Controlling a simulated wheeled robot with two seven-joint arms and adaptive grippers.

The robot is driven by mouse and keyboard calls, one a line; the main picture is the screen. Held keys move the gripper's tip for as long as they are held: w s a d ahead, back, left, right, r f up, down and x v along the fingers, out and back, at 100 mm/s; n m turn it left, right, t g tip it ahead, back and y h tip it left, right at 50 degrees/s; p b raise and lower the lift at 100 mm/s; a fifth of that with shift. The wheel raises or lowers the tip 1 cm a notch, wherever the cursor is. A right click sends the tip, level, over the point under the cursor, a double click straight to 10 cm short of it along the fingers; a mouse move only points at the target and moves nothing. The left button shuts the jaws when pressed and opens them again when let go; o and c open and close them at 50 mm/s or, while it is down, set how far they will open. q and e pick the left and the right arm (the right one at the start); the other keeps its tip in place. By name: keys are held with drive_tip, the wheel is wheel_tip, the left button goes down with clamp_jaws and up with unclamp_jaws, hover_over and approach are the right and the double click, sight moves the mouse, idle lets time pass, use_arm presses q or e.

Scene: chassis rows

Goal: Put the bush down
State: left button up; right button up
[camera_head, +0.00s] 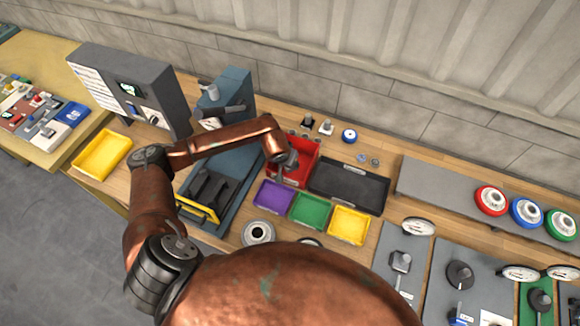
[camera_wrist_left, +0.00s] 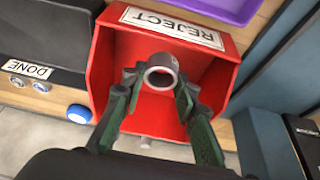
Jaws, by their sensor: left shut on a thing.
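The bush (camera_wrist_left: 161,72), a short grey metal ring with an open bore, is between the fingertips of my left gripper (camera_wrist_left: 158,88) in the left wrist view. The gripper is shut on it. Behind it in that view is the red bin (camera_wrist_left: 102,75) labelled REJECT, and the bush appears over the bin's opening; its exact height cannot be told. In the head view my left gripper (camera_head: 286,162) is at the red bin (camera_head: 309,160), and the bush cannot be made out there. My right gripper is not in view.
Purple (camera_head: 272,196), green (camera_head: 310,210) and yellow (camera_head: 349,226) trays stand in front of the red bin. A black tray (camera_head: 350,184), labelled DONE in the wrist view, is beside it. A blue machine (camera_head: 238,90) stands to the left. Small parts lie behind the bin.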

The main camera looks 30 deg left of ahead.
use_arm(q)
drive_tip(key=shift+w+a+f, duration=0.15)
drive_tip(key=shift+w+f, duration=0.5)
drive_tip(key=shift+f, duration=1.85)
drive_tip(key=o, duration=1.2)
drive_tip(key=shift+v, duration=3.95)
drive_tip(key=shift+w, duration=0.1)
